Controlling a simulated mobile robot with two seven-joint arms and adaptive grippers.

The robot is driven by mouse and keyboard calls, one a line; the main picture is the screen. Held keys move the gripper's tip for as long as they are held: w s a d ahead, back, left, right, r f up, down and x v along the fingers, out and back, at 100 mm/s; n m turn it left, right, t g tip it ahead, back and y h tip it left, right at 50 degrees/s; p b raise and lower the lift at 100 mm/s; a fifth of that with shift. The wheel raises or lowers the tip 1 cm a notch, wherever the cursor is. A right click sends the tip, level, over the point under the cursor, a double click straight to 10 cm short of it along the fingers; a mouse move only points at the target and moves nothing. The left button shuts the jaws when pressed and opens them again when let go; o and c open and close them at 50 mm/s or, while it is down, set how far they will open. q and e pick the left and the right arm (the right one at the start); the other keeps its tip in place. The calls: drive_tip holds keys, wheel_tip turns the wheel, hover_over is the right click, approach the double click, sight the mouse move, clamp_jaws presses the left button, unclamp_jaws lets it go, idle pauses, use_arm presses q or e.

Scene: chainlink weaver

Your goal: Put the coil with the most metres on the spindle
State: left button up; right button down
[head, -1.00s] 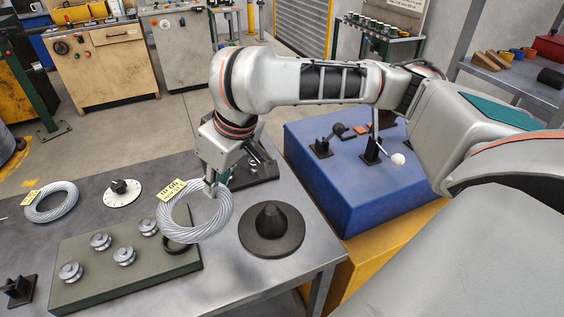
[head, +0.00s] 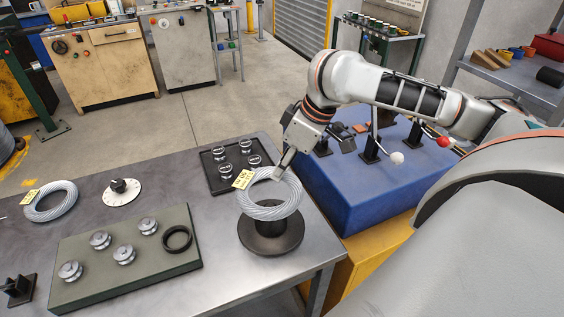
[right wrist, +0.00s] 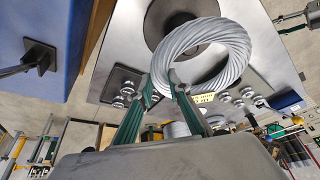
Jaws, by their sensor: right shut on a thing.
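My right gripper (head: 284,173) is shut on the far rim of a grey wire-rope coil (head: 272,212) with a yellow tag (head: 242,179). The tag's figures are too small to read. The coil is held above the black spindle (head: 268,240), whose tip is hidden behind the coil's near side. In the right wrist view the coil (right wrist: 238,50) hangs from my right gripper (right wrist: 161,81), and the spindle's round base (right wrist: 155,22) shows beyond it. A second tagged coil (head: 68,208) lies flat at the table's left. My left gripper is not in view.
A green board (head: 140,275) with several metal spools and a black ring (head: 177,238) stands left of the spindle. A black tray (head: 208,163) with several labelled pieces lies behind. A white dial (head: 122,192) is near the other coil. A blue box (head: 350,200) borders the table's right.

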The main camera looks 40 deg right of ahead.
drive_tip(key=shift+f, duration=5.15)
drive_tip(key=shift+a, duration=0.1)
drive_tip(key=c, duration=1.8)
unclamp_jaws()
drive_tip(key=shift+s, duration=0.1)
drive_tip(key=v, duration=1.2)
drive_tip(key=shift+r, duration=0.1)
